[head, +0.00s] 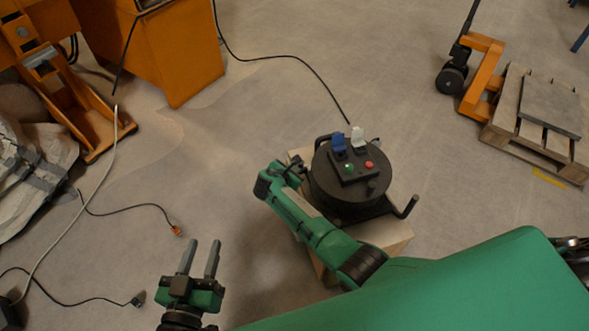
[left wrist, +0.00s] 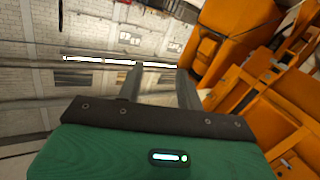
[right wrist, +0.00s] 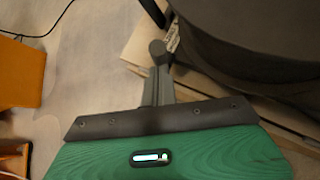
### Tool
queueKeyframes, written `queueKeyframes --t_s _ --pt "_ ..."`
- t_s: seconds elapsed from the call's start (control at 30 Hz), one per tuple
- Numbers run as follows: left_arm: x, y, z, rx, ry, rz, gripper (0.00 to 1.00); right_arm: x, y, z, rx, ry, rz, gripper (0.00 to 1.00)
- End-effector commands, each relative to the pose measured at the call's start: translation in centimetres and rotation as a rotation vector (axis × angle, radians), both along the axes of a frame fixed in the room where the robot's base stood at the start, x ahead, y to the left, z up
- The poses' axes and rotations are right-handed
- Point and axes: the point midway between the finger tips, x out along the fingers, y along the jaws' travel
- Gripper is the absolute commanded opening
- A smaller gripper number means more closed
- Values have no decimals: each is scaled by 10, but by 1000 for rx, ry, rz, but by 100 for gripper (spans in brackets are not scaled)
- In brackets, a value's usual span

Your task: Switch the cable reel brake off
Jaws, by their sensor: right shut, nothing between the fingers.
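The black cable reel (head: 330,188) sits on a pale wooden box and carries a green button (head: 348,166), a red button (head: 369,165), a blue cover (head: 338,141) and a white cover (head: 357,138). A crank handle (head: 408,208) sticks out at its right. My right gripper (head: 299,163) is at the reel's left side, its fingers shut and empty. In the right wrist view a dark round knob (right wrist: 157,47) shows right at the fingertips (right wrist: 158,72), beside the reel (right wrist: 260,40); I cannot tell whether they touch. My left gripper (head: 201,255) is open and empty above the floor, away from the reel.
The wooden box (head: 388,238) stands on open floor. Loose cables (head: 130,209) lie at the left. Orange machinery (head: 180,60) stands at the back left. A pallet (head: 535,140) with an orange pallet truck (head: 480,75) is at the back right.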

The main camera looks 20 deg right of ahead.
Motion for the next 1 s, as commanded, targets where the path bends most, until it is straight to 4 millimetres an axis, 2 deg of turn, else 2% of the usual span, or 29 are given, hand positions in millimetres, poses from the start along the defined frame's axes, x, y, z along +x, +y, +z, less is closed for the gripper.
queueKeyframes --t_s 0.2,0.47,0.73,1.0 --pt "-28 -9 -40 60 234 -51 36 5 -1 6 -2 57 -2 0" --pt "-25 8 -43 140 348 -41 36 11 -1 8 -4 135 -1 0" --pt "-25 7 -45 135 342 -41 36 10 -1 6 -4 130 0 0" --pt "-24 7 -32 134 340 -41 36 10 0 17 -4 130 0 0"
